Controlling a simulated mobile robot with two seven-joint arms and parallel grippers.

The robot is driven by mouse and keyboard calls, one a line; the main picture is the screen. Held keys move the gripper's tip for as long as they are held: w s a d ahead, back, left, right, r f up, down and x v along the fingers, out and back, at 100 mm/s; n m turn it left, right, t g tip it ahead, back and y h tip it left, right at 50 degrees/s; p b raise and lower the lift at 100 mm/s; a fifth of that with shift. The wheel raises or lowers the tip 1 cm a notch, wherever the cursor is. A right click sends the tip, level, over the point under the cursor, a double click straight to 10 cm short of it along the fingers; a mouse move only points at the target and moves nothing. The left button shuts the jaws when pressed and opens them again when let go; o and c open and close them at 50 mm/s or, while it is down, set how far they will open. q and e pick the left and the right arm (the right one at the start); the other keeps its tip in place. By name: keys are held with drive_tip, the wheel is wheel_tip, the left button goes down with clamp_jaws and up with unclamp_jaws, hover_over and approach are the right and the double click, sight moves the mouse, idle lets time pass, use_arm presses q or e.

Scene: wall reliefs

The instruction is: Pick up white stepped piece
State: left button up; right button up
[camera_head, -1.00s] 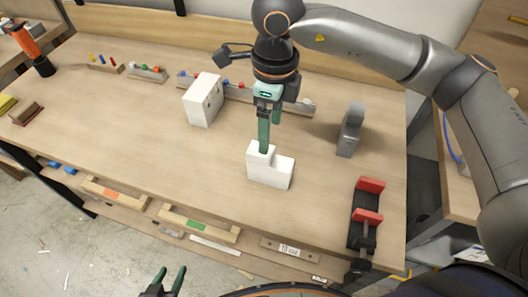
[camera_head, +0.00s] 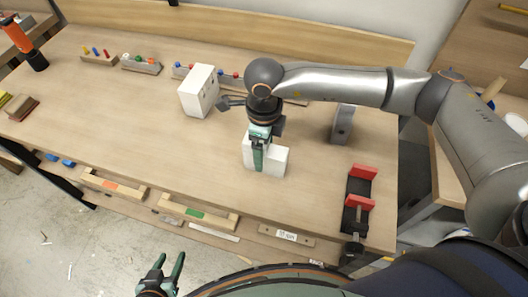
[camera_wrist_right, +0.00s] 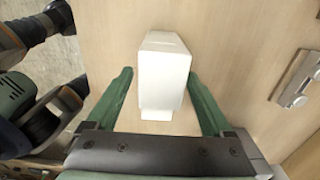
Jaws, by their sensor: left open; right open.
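The white stepped piece (camera_head: 274,161) stands on the workbench in the head view, near its front middle. My right gripper (camera_head: 258,162) is over it and hides part of its upper step. In the right wrist view the white stepped piece (camera_wrist_right: 162,75) lies between the two green fingers of my right gripper (camera_wrist_right: 160,95). The fingers are open, with a gap visible on each side of the piece. My left gripper (camera_head: 167,270) is open and empty at the bottom of the head view, off the bench's front edge.
A white block with holes (camera_head: 199,91) stands left of my right gripper. A grey metal part (camera_head: 342,124) and a red-and-black clamp (camera_head: 359,201) are to the right. Racks with coloured pegs (camera_head: 141,65) line the back. The bench's left middle (camera_head: 120,115) is clear.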

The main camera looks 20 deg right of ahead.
drive_tip(key=shift+f, duration=0.1)
drive_tip(key=shift+c, duration=0.2)
clamp_jaws()
idle(0.5)
